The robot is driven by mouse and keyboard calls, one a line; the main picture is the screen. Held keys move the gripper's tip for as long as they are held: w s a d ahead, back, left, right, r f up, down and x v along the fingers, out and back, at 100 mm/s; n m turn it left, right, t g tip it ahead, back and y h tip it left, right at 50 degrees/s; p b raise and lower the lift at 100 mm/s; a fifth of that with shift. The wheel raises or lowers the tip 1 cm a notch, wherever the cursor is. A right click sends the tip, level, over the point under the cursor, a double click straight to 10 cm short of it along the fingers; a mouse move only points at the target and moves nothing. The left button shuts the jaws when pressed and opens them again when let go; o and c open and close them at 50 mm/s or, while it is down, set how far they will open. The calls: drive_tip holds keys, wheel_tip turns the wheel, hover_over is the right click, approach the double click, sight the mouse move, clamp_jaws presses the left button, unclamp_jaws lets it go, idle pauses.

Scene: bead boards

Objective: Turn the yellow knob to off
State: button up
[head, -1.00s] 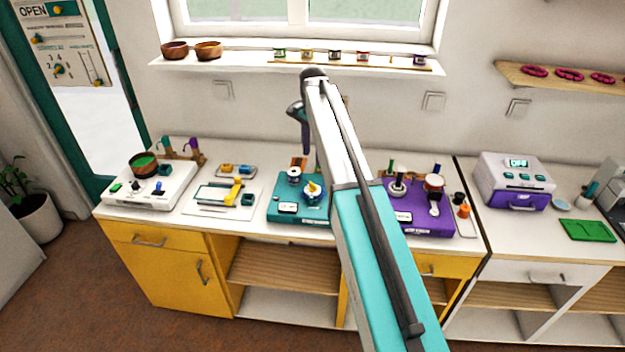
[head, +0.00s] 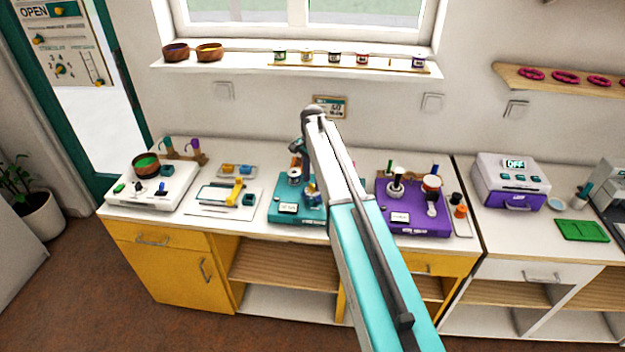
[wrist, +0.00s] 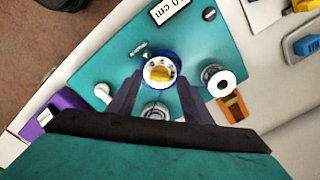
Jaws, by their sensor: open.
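The yellow knob (wrist: 160,73) sits on a white dial with a blue rim on the teal board (wrist: 105,65). In the head view the teal board (head: 283,213) stands on the counter, and the knob (head: 311,188) is partly hidden by my arm. My gripper (wrist: 160,82) is open. In the wrist view its two dark fingers point at the dial, one on each side of it. I cannot tell how far above the knob the fingertips are. The dial's markings are too small to read.
In the wrist view a white-topped post (wrist: 218,82) stands right of the dial, and a small metal toggle (wrist: 140,50) lies to its upper left. The purple board (head: 420,222) is to the right on the counter. The white board (head: 172,188) is at the far left.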

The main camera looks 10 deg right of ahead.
drive_tip(key=shift+f, duration=0.6)
drive_tip(key=c, duration=1.1)
drive_tip(key=shift+o, duration=0.2)
